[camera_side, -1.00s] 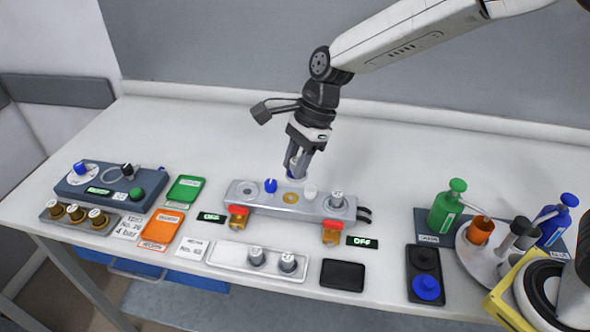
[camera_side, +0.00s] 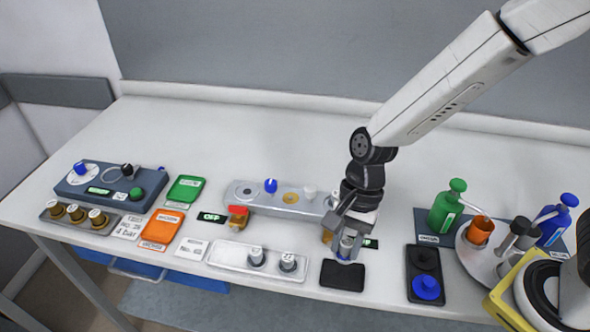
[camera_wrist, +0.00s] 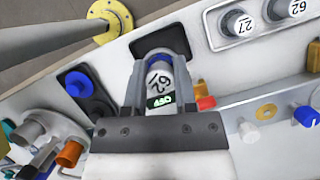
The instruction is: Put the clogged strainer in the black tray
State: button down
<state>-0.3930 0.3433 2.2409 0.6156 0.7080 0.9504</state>
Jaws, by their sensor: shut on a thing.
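My gripper (camera_side: 347,254) is shut on a grey cylindrical strainer (camera_side: 346,243) with a blue band. In the wrist view the strainer (camera_wrist: 159,76) sits between the fingers (camera_wrist: 162,62), with a label that seems to read 62. The black tray (camera_side: 342,276) lies empty near the table's front edge. In the side view the strainer is over the tray's back edge; I cannot tell how high. The tray also shows beyond the fingertips in the wrist view (camera_wrist: 160,36).
A white rack (camera_side: 230,254) with two grey strainers (camera_side: 288,262) is left of the tray. Pump bottles (camera_side: 446,208) stand farther right.

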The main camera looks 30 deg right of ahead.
aim_at(340, 282)
jog(key=shift+s+f, duration=0.1)
jog(key=shift+s, duration=0.15)
jog(key=shift+f, duration=0.15)
jog(key=shift+f, duration=2.8)
jog(key=shift+f, duration=0.45)
dwell(0.4)
jog(key=shift+c, duration=1.6)
grip_release()
